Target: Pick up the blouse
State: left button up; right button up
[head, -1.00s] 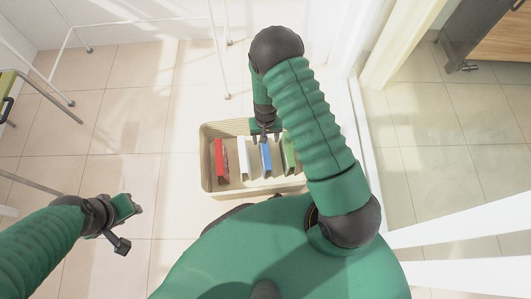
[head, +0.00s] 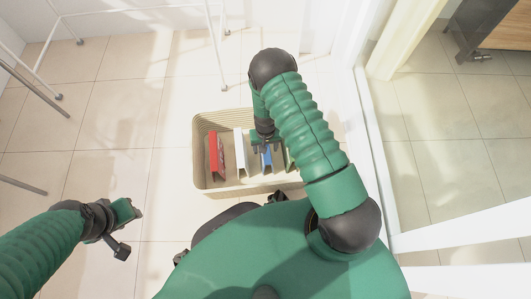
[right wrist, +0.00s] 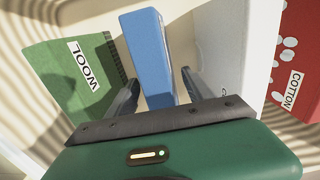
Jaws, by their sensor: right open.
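A beige ribbed basket (head: 199,150) on the floor holds several folded garments standing on edge. They are red (head: 214,157), white (head: 240,154), blue (head: 266,160) and green (head: 289,158). In the right wrist view the green one (right wrist: 65,90) is labelled WOOL and the red one (right wrist: 297,60) COTTON; the white one's label is mostly hidden. I cannot tell which one is the blouse. My right gripper (head: 264,143) is over the basket, open, its fingers (right wrist: 160,78) on either side of the blue garment (right wrist: 146,45). My left gripper (head: 128,230) is open and empty, away at left.
A white metal rack (head: 215,50) stands behind the basket, with its legs on the tiled floor. A white door frame (head: 375,150) rises close on the right. Tiles left of the basket (head: 110,130) are clear.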

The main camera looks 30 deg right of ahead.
jog(key=shift+r, duration=0.2)
jog(key=shift+c, duration=0.4)
grip_shut()
